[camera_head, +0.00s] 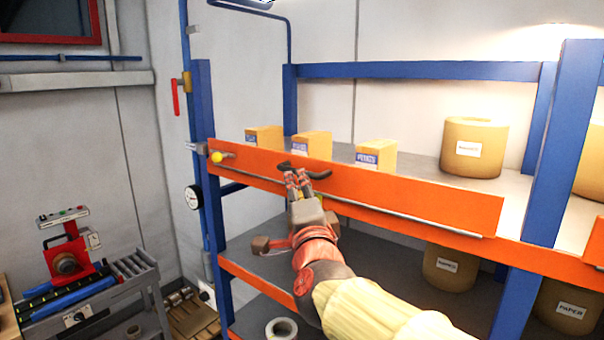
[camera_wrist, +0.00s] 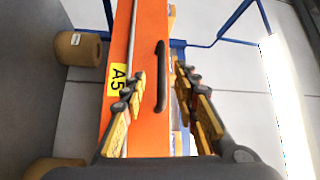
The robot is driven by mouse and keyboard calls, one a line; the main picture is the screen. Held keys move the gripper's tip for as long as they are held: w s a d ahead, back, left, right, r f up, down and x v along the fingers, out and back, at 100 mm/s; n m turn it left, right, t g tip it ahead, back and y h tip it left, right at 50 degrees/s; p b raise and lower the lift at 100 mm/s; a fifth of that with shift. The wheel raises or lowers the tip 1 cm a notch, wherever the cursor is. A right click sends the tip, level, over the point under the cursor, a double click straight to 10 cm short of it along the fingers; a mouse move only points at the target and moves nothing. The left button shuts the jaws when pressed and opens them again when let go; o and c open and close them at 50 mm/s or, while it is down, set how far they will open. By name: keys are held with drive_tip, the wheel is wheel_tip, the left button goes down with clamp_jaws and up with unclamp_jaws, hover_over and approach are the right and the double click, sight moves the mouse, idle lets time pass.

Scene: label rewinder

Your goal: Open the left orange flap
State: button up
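The left orange flap (camera_head: 420,201) is a long panel along the front of the upper shelf level. It stands upright, with boxes showing above its top edge. Its dark bar handle (camera_head: 318,172) is near the top edge, left of the middle. My gripper (camera_head: 297,174) is at the handle. Its fingers (camera_wrist: 160,72) are open, with the handle lying between them in the wrist view. I cannot tell whether they touch it.
Several yellow boxes (camera_head: 375,154) and a paper roll (camera_head: 474,147) stand behind the flap. Blue posts (camera_head: 555,150) frame the shelf. Another orange panel (camera_head: 594,240) is at the right edge. A roller machine (camera_head: 75,265) stands at lower left.

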sight(294, 173)
drive_tip(key=shift+w+r+m, duration=0.15)
drive_tip(key=shift+w+m, duration=0.15)
drive_tip(key=shift+w, duration=0.3)
drive_tip(key=w, duration=0.2)
drive_tip(key=w+p, duration=0.1)
drive_tip(key=w, duration=0.1)
drive_tip(key=w+r, duration=0.1)
drive_tip(key=w, duration=0.1)
drive_tip(key=shift+a+p, duration=0.3)
drive_tip(key=shift+a, duration=0.05)
drive_tip(key=shift+w+a, duration=0.15)
drive_tip(key=shift+w, duration=0.25)
drive_tip(key=shift+s, duration=0.1)
drive_tip(key=shift+c, duration=1)
clamp_jaws()
drive_tip(key=shift+f, duration=0.1)
